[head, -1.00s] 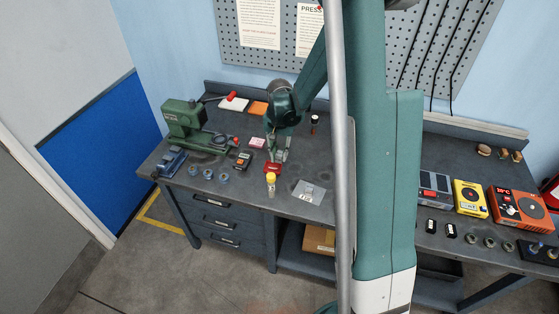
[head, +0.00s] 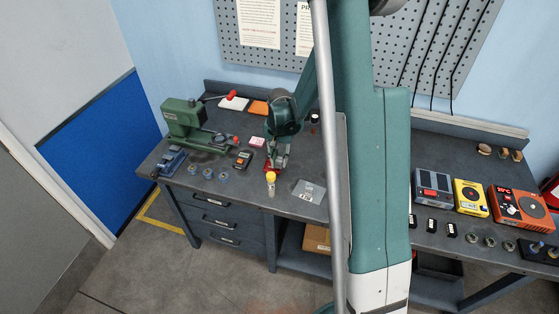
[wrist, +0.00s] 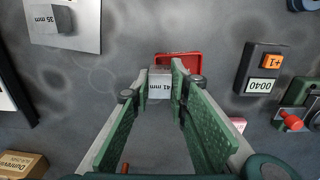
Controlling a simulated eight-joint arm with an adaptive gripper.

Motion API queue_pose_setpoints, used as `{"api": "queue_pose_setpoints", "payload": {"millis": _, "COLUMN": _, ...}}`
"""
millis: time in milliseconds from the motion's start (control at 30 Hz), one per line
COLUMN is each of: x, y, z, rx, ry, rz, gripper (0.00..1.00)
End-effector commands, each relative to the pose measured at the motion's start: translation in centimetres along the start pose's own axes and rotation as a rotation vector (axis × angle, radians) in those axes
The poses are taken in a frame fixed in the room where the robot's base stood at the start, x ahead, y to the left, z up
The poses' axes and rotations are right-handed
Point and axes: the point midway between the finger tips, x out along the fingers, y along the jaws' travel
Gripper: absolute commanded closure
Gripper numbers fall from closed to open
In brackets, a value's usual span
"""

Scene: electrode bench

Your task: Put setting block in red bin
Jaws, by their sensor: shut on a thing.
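My gripper (wrist: 161,76) is shut on a small grey setting block (wrist: 159,90) marked "41 mm", held between the fingertips. The red bin (wrist: 187,60) is a shallow tray just beyond the block in the wrist view, partly hidden by the block and a finger. In the head view my gripper (head: 279,163) is over or right beside the red bin (head: 266,167), which it partly covers. I cannot tell whether the block touches the bin.
A yellow-capped vial (head: 271,181) stands in front of the bin. A grey plate (wrist: 85,38) carries a "35 mm" block (wrist: 62,18). A dark meter (wrist: 258,68) and a green machine (head: 185,120) stand to the bin's other side.

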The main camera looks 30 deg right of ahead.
Motion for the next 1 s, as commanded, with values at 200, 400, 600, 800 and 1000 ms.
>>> {"api": "queue_pose_setpoints", "payload": {"millis": 200, "x": 0.51, "y": 0.00, "z": 0.00, "rx": 0.000, "ry": 0.000, "rz": 0.000, "gripper": 1.00}}
{"api": "queue_pose_setpoints", "payload": {"millis": 400, "x": 0.67, "y": 0.00, "z": 0.00, "rx": 0.000, "ry": 0.000, "rz": 0.000, "gripper": 0.74}}
{"api": "queue_pose_setpoints", "payload": {"millis": 600, "x": 0.64, "y": 0.00, "z": 0.00, "rx": 0.000, "ry": 0.000, "rz": 0.000, "gripper": 0.67}}
{"api": "queue_pose_setpoints", "payload": {"millis": 800, "x": 0.61, "y": 0.00, "z": 0.00, "rx": 0.000, "ry": 0.000, "rz": 0.000, "gripper": 0.67}}
{"api": "queue_pose_setpoints", "payload": {"millis": 1000, "x": 0.19, "y": 0.01, "z": 0.00, "rx": 0.000, "ry": 0.000, "rz": 0.000, "gripper": 0.67}}
